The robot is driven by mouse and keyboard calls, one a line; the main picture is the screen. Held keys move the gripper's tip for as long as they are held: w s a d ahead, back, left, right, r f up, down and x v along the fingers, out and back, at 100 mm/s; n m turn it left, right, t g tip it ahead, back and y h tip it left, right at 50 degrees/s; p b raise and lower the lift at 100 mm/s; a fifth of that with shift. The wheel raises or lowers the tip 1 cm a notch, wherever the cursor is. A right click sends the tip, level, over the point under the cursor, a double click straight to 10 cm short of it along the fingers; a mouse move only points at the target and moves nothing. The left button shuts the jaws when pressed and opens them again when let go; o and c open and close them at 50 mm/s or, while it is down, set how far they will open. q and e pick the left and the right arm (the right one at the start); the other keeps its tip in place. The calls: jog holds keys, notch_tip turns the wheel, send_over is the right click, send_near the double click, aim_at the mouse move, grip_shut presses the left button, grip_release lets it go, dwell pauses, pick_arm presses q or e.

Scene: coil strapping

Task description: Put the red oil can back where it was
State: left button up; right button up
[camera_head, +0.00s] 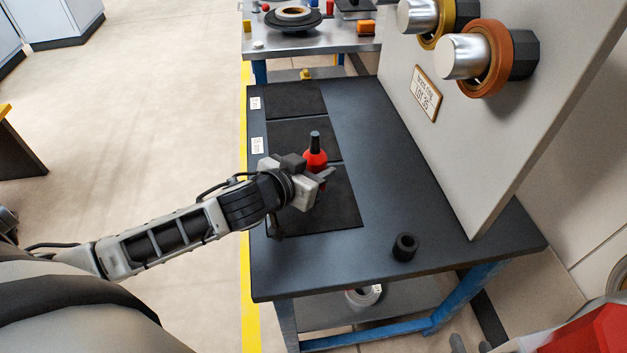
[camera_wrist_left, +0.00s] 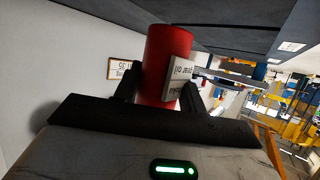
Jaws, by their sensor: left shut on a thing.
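The red oil can (camera_head: 315,158) has a black spout and stands upright over the dark mats on the table. My left gripper (camera_head: 322,178) is shut on it. In the left wrist view the red body of the can (camera_wrist_left: 165,55) sits between the two black fingers, with a white label on its side. The lower part of the can is hidden behind the gripper in the head view. I cannot tell whether its base touches the mat. Part of my right gripper (camera_head: 468,345) shows at the bottom right edge; its fingers are cut off there.
The dark table (camera_head: 390,150) has several black mats along its left side, with white labels (camera_head: 257,143). A small black cylinder (camera_head: 404,247) stands at the near right. An upright panel (camera_head: 500,130) holding coils borders the right side. The middle of the table is clear.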

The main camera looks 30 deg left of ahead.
pick_arm(q)
jog(key=shift+w+a+f, duration=0.2)
jog(key=shift+w+f, duration=0.05)
jog(key=shift+f, duration=0.1)
jog(key=shift+d+f+b, duration=0.1)
jog(key=shift+f+b, duration=0.25)
jog(key=shift+f, duration=1.1)
jog(key=shift+s, duration=0.1)
jog(key=shift+f, duration=0.2)
jog(key=o, duration=1.2)
